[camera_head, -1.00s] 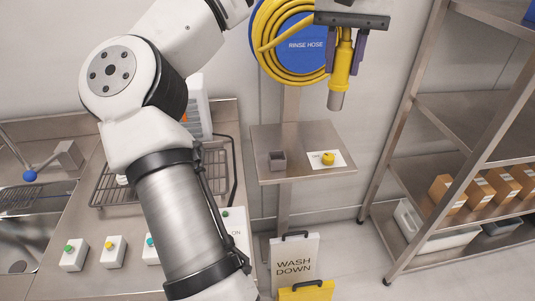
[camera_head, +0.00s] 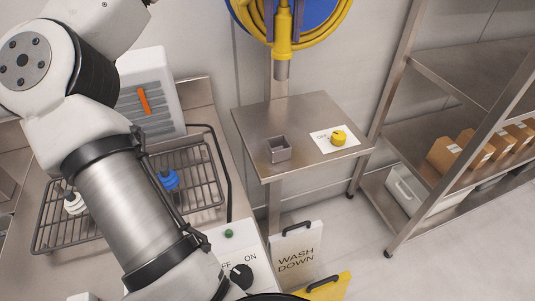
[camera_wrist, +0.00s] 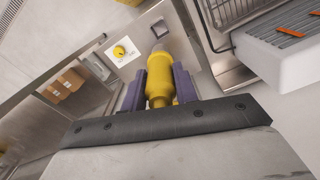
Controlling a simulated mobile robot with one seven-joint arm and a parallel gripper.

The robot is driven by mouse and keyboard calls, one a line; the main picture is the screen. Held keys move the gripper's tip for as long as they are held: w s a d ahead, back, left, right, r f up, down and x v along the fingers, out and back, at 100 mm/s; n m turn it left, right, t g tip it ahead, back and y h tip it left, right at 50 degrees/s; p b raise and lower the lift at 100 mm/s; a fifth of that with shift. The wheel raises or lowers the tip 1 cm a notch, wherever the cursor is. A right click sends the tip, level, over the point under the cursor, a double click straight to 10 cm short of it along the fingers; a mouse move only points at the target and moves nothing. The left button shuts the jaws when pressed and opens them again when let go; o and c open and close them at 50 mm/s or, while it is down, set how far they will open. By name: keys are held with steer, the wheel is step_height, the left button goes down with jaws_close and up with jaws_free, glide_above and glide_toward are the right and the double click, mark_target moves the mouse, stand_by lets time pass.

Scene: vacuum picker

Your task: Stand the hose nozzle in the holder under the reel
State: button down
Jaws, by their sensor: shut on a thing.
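The hose nozzle (camera_head: 283,40) is yellow with a grey metal tip and hangs tip-down below the reel in the head view. The holder (camera_head: 278,149) is a small grey open square box on the shelf under the reel. The nozzle tip is above it in the picture, with a clear gap. In the wrist view my gripper (camera_wrist: 160,78) has its purple fingers shut on either side of the nozzle (camera_wrist: 160,70). The holder (camera_wrist: 160,29) shows just beyond the tip there.
The steel shelf (camera_head: 250,125) also carries a yellow knob (camera_head: 338,137) on a white card. The blue reel (camera_head: 318,14) with coiled yellow hose is above. A wire rack (camera_head: 205,185) is at left, a shelving unit (camera_head: 440,90) at right, and a wash-down sign (camera_head: 297,252) below.

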mark_target(281, 79)
step_height(281, 79, down, 20)
stand_by(0.6)
steer(key=shift+f, duration=0.1)
steer(key=shift+f, duration=0.15)
steer(key=c, duration=1.1)
jaws_free()
step_height(281, 79, up, 12)
steer(key=shift+r+b, duration=0.2)
steer(key=shift+b, duration=0.15)
steer(key=shift+s, duration=0.1)
